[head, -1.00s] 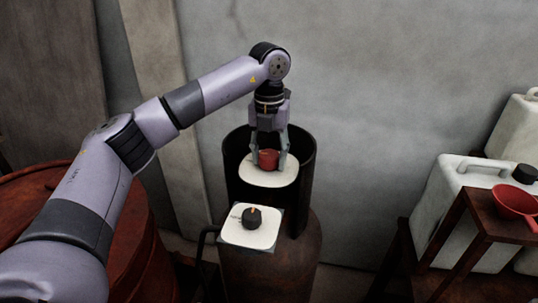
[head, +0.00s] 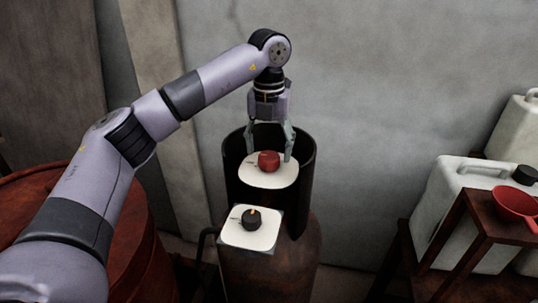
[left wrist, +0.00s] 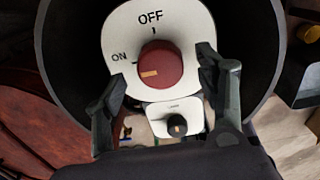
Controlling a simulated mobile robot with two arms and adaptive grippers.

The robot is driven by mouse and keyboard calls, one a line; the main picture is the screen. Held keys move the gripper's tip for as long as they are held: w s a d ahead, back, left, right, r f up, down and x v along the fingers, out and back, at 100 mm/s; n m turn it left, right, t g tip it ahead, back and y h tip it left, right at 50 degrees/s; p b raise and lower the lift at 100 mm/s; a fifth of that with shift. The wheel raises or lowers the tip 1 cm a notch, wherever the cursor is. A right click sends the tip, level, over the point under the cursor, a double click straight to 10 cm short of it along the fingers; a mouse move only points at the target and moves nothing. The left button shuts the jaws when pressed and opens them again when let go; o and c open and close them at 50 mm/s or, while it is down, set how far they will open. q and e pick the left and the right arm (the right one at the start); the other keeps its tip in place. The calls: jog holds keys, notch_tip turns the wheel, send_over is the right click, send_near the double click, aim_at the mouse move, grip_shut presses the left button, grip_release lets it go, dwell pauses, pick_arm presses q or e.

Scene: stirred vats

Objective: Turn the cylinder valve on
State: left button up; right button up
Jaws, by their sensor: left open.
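The red valve knob (head: 268,161) sits on a white plate (head: 286,179) inside the dark collar at the cylinder's top. In the left wrist view, the red knob (left wrist: 166,66) shows a tan pointer line lying toward the left, close to the ON mark and away from the OFF mark at the top of the plate (left wrist: 190,20). My left gripper (head: 270,152) is open above the knob, with one finger on each side, apart from it. Its fingers also flank the knob in the left wrist view (left wrist: 163,72). My right gripper is not in view.
A black knob (head: 251,219) with an orange pointer sits on a lower white plate (head: 234,236) in front. The dark collar (head: 309,165) rises around the red knob. A rusty red drum (head: 140,245) is at left; a white jug (head: 440,210) and red ladle (head: 514,203) are at right.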

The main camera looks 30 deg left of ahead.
aim_at(269, 155)
pick_arm(q)
notch_tip(269, 155, up, 9)
jog(key=shift+r, duration=0.15)
